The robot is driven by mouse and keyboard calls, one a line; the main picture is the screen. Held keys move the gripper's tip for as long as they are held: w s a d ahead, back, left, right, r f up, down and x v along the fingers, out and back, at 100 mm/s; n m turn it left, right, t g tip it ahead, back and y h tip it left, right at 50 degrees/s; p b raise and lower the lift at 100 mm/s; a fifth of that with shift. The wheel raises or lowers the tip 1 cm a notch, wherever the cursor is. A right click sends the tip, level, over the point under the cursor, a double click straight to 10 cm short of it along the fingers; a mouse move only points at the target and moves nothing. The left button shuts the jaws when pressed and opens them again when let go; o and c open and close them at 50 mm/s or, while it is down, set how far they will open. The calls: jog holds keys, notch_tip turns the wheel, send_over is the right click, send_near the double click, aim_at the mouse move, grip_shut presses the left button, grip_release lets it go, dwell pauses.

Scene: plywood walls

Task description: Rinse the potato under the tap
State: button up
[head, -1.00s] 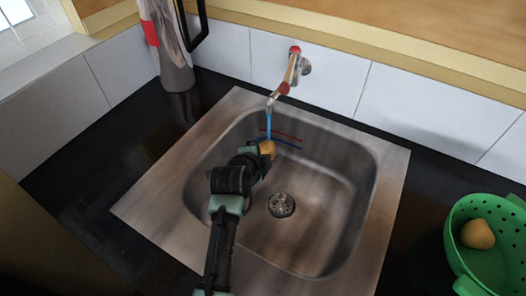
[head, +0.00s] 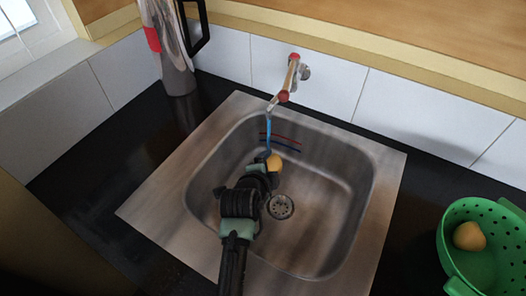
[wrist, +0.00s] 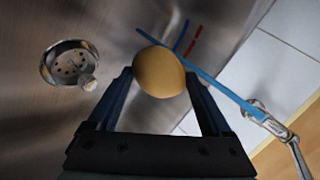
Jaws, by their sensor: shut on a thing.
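The potato (head: 274,163) is round and yellow-brown. In the wrist view the potato (wrist: 159,72) sits between the two fingertips. The tap (head: 287,82) on the tiled wall is running: a thin blue stream (head: 268,130) falls from its spout towards the potato. In the wrist view the stream (wrist: 225,88) passes right beside or behind the potato; whether it touches is hard to tell.
A green colander (head: 452,240) with another potato (head: 469,236) in it stands on the black counter at the right. A grey bottle-like object (head: 178,75) stands at the back left. The drain (head: 280,206) is open. The right half of the sink is clear.

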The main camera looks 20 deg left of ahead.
jog(key=shift+s+d+p, duration=0.5)
jog(key=shift+s, duration=0.4)
jog(key=shift+s+d+p, duration=0.45)
jog(key=shift+s+d, duration=0.05)
jog(key=shift+s, duration=0.4)
jog(key=s+d+r+p, duration=0.2)
jog(key=s+r+p, duration=0.2)
jog(key=p, duration=0.1)
jog(key=shift+s+d, duration=0.2)
jog(key=shift+d, duration=0.05)
dwell(0.8)
